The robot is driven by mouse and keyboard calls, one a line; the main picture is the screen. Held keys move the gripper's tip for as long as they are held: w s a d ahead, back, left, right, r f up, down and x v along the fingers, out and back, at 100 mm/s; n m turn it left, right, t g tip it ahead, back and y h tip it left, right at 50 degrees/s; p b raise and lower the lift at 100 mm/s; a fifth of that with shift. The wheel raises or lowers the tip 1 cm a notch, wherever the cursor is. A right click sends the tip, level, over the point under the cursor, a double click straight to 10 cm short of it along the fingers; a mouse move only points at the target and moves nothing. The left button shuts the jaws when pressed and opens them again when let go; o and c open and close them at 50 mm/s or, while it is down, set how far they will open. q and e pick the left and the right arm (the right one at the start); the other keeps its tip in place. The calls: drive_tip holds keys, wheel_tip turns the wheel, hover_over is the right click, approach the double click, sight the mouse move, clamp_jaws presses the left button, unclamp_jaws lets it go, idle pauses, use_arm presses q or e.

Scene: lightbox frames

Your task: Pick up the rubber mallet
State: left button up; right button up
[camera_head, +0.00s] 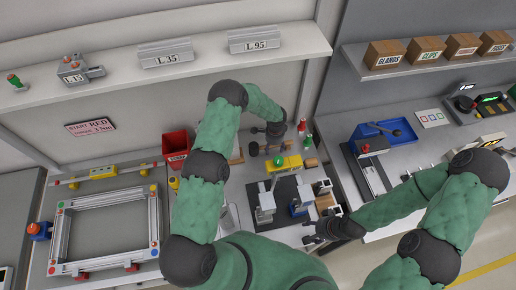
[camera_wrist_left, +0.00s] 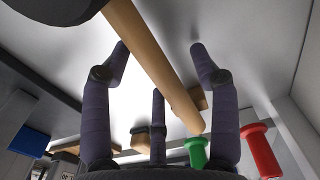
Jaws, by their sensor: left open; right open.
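The rubber mallet (camera_wrist_left: 150,52) shows close up in the left wrist view, with a light wooden handle and part of a dark head at the top left edge. My left gripper (camera_wrist_left: 160,62) is open. Its fingers stand on both sides of the handle, which crosses the view diagonally between them; I cannot tell whether they touch it. In the head view my left gripper (camera_head: 275,143) is over the back of the middle bench, and the mallet is hard to make out there. My right gripper (camera_head: 316,237) is open and empty near the front of the middle bench.
A green-handled item (camera_wrist_left: 196,150) and a red-handled item (camera_wrist_left: 262,152) stand close to my left gripper. A red bin (camera_head: 176,146) and an aluminium frame (camera_head: 104,190) are to the left. A blue tray (camera_head: 372,131) lies on the right bench. Shelves hang above.

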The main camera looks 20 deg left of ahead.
use_arm(q)
clamp_jaws()
wheel_tip(320, 180, up, 10)
drive_tip(key=shift+r+b, duration=0.1)
drive_tip(key=shift+b, duration=0.35)
idle(0.5)
